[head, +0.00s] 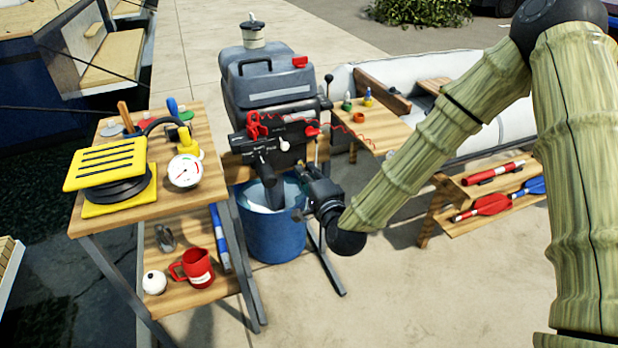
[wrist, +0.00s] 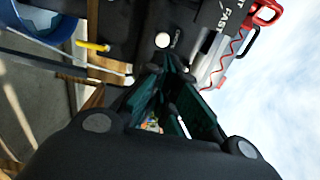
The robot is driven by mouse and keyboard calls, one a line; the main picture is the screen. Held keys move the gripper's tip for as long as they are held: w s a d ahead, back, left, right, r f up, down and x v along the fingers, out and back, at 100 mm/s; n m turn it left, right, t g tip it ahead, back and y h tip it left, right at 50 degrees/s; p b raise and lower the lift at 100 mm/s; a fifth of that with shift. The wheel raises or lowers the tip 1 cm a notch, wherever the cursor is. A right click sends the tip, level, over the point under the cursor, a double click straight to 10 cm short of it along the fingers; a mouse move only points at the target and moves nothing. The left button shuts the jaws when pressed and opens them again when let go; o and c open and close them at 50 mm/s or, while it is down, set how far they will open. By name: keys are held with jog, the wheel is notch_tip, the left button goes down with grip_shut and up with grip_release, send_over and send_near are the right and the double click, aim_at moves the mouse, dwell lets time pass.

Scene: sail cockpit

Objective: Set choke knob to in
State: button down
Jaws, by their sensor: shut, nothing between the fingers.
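The choke knob looks to be the small white round knob (head: 284,145) on the front of the black outboard motor (head: 262,88). In the wrist view the white knob (wrist: 162,40) stands out from the dark panel, with a small label beside it that I cannot read clearly. My gripper (head: 300,170) is in front of the motor, just below and right of the knob. In the wrist view my gripper (wrist: 172,62) has its fingertips close together, near the knob. Nothing is between them. I cannot tell whether the tips touch the knob or how far it is pulled out.
A red clip (head: 256,126) and a red coiled cord are by the knob. A blue bucket (head: 272,235) stands under the motor. A wooden workbench (head: 90,215) with a yellow foot pump (head: 110,170) is at left. A small wooden table (head: 372,132) is at right.

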send_near(285, 137)
jog(key=shift+x, duration=0.95)
jog(key=shift+w, duration=0.1)
jog(key=x, duration=0.2)
jog(key=shift+w+a+f, duration=0.1)
jog(key=shift+w+a, duration=0.05)
jog(key=shift+w, duration=0.3)
